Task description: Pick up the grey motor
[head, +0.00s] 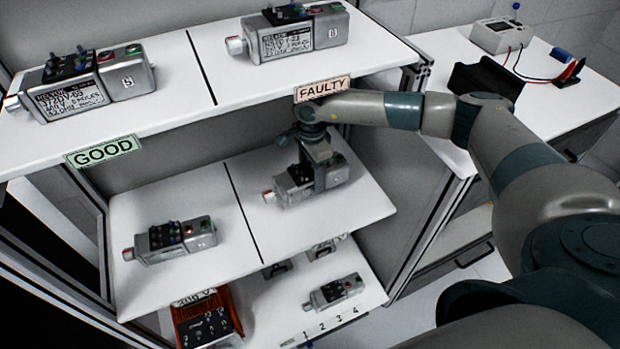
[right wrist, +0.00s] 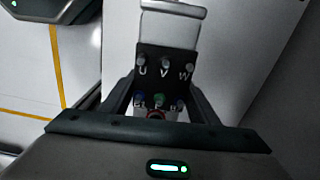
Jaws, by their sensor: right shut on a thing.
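A grey motor (head: 283,190) with a dark terminal block is at the right half of the middle shelf (head: 330,222). My right gripper (head: 318,172) reaches down over it from above and is shut on it, hiding part of its top. I cannot tell whether the motor touches the shelf. In the right wrist view the motor's pale body (right wrist: 172,25) and its terminal block marked U, V, W (right wrist: 165,65) show between the fingers (right wrist: 160,105). Similar grey motors sit on the middle shelf's left half (head: 178,242), the top left (head: 85,85) and top right (head: 295,35). My left gripper is not in view.
The top shelf (head: 180,60) overhangs the middle one and carries a GOOD label (head: 103,150) and a FAULTY label (head: 322,89). A lower shelf holds a small motor (head: 335,292) and a red-and-black box (head: 205,320). A side table (head: 560,85) stands at right.

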